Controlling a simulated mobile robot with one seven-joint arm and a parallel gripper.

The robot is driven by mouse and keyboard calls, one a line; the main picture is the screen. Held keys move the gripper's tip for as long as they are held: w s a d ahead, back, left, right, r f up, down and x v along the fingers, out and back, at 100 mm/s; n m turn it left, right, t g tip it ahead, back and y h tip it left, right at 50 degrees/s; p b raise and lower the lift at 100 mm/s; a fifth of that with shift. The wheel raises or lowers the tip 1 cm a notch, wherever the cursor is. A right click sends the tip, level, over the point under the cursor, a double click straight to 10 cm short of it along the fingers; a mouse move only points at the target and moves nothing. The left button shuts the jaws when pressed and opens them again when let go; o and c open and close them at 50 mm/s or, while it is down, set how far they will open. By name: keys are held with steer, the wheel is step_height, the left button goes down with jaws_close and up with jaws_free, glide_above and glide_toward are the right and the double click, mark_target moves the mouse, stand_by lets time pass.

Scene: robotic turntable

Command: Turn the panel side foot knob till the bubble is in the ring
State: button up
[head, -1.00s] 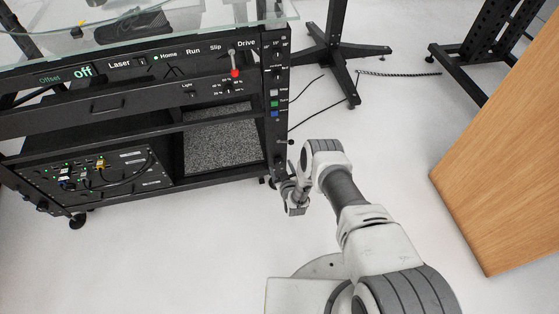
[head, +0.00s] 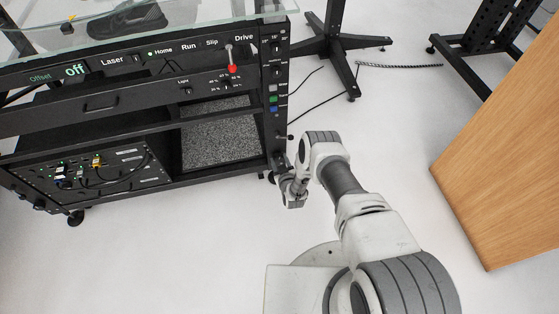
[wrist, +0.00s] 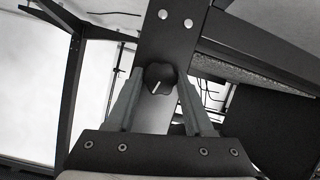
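A dark, lobed knob (wrist: 160,78) with a white pointer line sits on a black upright post in the wrist view. My gripper (wrist: 159,84) is open, with one grey finger on each side of the knob. Narrow gaps seem to show between the fingers and the knob; contact is hard to judge. In the head view my gripper (head: 284,168) is at the lower right corner post of the black cart (head: 281,120), and the knob there is hard to make out. I cannot make out a bubble or ring in either view.
A glass top bears a dark shoe (head: 125,21). A black stand (head: 340,45) is behind; a wooden panel (head: 500,150) stands right.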

jaws_close()
steer(key=shift+m, duration=0.3)
steer(key=m+y, duration=0.2)
steer(key=m, duration=0.1)
steer(key=shift+w+d, duration=0.1)
steer(key=shift+d, duration=0.1)
steer(key=m+y, duration=0.2)
steer(key=m, duration=0.2)
steer(key=shift+f+y, duration=0.15)
steer(key=shift+y, duration=0.25)
stand_by(0.4)
steer(key=o, duration=0.5)
jaws_free()
steer(key=shift+o, duration=0.2)
